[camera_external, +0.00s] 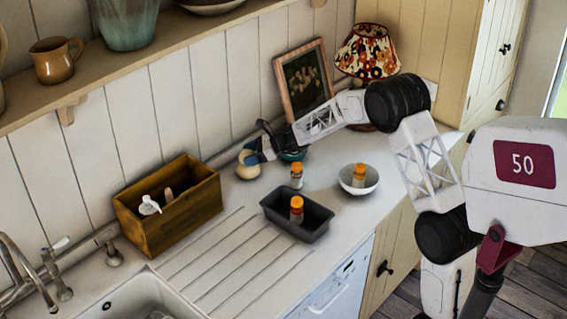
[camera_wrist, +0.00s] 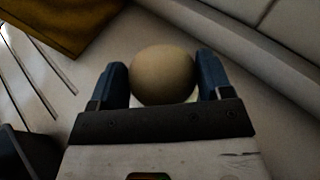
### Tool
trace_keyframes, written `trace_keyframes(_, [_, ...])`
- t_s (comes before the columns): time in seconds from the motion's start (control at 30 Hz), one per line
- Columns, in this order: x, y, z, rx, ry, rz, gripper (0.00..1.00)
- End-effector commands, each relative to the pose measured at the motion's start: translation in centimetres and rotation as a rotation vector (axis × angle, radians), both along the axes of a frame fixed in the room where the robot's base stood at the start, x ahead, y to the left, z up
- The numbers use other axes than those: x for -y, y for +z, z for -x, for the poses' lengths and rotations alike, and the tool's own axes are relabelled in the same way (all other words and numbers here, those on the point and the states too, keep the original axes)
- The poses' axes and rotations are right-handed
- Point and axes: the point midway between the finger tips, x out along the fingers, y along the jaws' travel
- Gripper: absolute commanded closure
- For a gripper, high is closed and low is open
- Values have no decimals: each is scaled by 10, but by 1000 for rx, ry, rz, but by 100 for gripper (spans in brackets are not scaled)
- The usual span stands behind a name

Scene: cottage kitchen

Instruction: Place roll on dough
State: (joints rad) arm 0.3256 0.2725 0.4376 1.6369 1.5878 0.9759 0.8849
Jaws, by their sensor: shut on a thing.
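A tan, round, smooth ball, which looks like the roll (camera_wrist: 163,70), is between the two blue fingers of my gripper (camera_wrist: 162,82). The fingers touch it on both sides. A paler patch shows just below it between the fingers; I cannot tell whether this is dough. In the external view my gripper (camera_external: 259,150) is at the back of the counter, and the pale round shape (camera_external: 248,171) is at its fingertips, low over or on the counter. I cannot make out a separate dough.
A wooden box (camera_external: 182,222) stands to the left. A dark loaf pan (camera_external: 318,219) with an orange-capped jar in it, another jar (camera_external: 296,176) and a white bowl (camera_external: 345,180) with a jar are to the right.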

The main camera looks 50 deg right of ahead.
Motion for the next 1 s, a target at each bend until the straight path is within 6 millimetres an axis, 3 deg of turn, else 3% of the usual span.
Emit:
trace_keyframes(0.27, [0, -3, 0, 0, 0, 0, 41])
trace_keyframes(0.3, [0, -3, 0, 0, 0, 0, 21])
trace_keyframes(0.43, [0, -3, 0, 0, 0, 0, 2])
trace_keyframes(1.0, [7, 5, 7, 1, 0, 1, 2])
